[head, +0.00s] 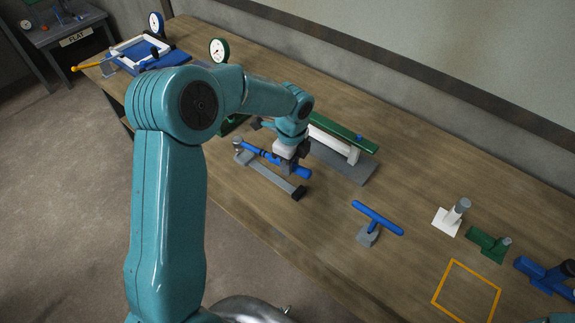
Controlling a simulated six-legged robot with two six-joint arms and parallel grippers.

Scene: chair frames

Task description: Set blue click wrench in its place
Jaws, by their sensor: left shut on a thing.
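The blue click wrench (262,153) is a long blue bar in the middle of the head view. My left gripper (288,164) is shut on it, toward its right end, and hides part of it. The wrench lies above or on a grey bar-shaped rest (268,177) with a black block at its near right end. I cannot tell whether the wrench touches the rest. My left arm covers much of the left middle of the view. My right gripper is not in view.
A green beam on a grey base (352,168) stands just behind the gripper. A blue T-handled tool (377,217) stands to the right. White (447,221), green (486,244) and blue (543,275) fixtures and an orange square outline (466,291) lie farther right. Dial gauges (219,50) stand at the back.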

